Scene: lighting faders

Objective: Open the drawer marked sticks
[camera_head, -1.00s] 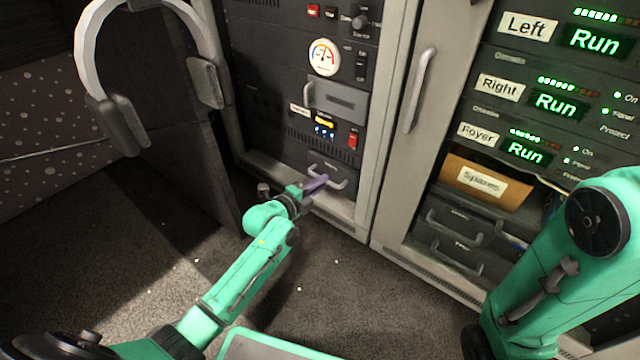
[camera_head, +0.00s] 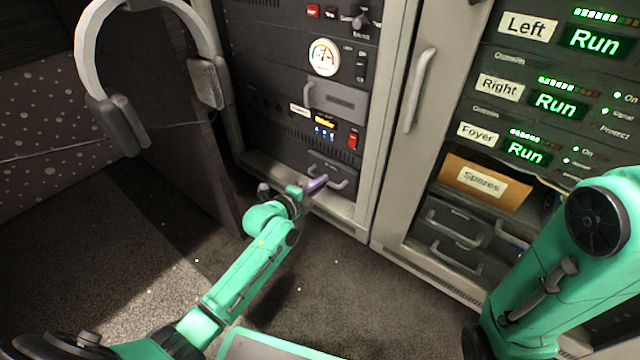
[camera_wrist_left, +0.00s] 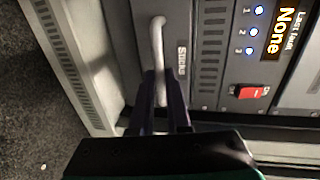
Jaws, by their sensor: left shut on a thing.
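The drawer marked sticks (camera_wrist_left: 188,65) is the lowest panel in the left rack, and its label reads "Sticks" in the left wrist view. It also shows in the head view (camera_head: 322,165). Its pale bar handle (camera_wrist_left: 158,45) stands out from the front. My left gripper (camera_wrist_left: 160,100) has its purple fingers on either side of the handle and is shut on it. In the head view, my left gripper (camera_head: 314,186) reaches the handle from the lower left. My right gripper is not in view.
Above the drawer is a panel with blue lights and a red switch (camera_wrist_left: 250,91). Headphones (camera_head: 90,45) hang at the left. The right rack holds an envelope marked Spares (camera_head: 485,182) above two more drawers. The floor (camera_head: 330,280) in front is clear.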

